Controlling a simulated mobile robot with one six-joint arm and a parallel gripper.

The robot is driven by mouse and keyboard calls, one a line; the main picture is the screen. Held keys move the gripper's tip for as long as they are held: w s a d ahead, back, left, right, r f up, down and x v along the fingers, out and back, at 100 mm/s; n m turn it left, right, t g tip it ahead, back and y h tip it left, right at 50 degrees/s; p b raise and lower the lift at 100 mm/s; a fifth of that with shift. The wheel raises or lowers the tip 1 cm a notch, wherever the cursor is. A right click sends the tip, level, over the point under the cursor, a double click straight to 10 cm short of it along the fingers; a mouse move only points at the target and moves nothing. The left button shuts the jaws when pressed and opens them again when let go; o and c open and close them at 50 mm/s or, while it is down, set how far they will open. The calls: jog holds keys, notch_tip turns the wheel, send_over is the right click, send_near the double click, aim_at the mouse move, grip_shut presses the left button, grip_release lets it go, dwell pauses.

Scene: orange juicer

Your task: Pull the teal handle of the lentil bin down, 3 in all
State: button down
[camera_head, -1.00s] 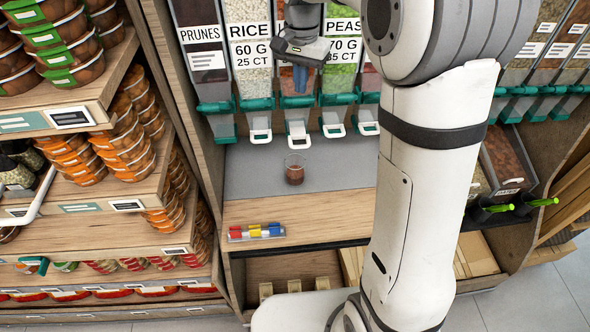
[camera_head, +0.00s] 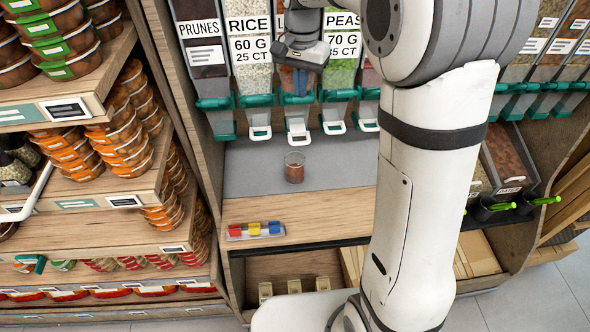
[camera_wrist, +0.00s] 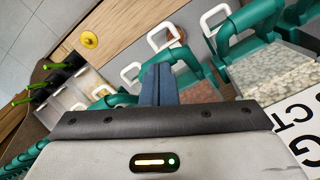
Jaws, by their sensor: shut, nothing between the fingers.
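The lentil bin is the column between RICE and PEAS; my arm covers most of its label. Its teal handle (camera_head: 296,99) and white spout loop (camera_head: 297,132) show below my gripper (camera_head: 300,84). My gripper is shut and empty, its blue fingers pointing down in front of the bin, just above the handle. In the wrist view the closed fingers (camera_wrist: 158,82) lie beside the teal handle (camera_wrist: 188,57); I cannot tell whether they touch it. A clear cup (camera_head: 294,168) with reddish-brown contents stands on the grey counter below the spout.
Rice (camera_head: 256,102) and peas (camera_head: 339,95) handles flank the lentil one closely. A small rack of coloured blocks (camera_head: 255,231) sits at the wooden front edge. Shelves of packed bowls (camera_head: 125,145) stand at left. The grey counter (camera_head: 245,172) around the cup is mostly clear.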

aim_at(301, 102)
jog(key=shift+s+f+b, duration=0.2)
jog(key=shift+f+b, duration=0.6)
jog(key=shift+f, duration=0.4)
jog(key=shift+s+f+b, duration=0.15)
jog(key=shift+f+b, duration=0.6)
jog(key=shift+f, duration=0.4)
jog(key=shift+r, duration=0.15)
jog(key=r+p, duration=0.3)
jog(key=w+r+p, duration=0.1)
jog(key=r+p, duration=0.2)
jog(key=shift+w+r, duration=0.1)
jog(key=shift+r, duration=0.1)
jog(key=s+r+p, duration=0.2)
jog(key=s+r, duration=0.2)
jog(key=r, duration=0.1)
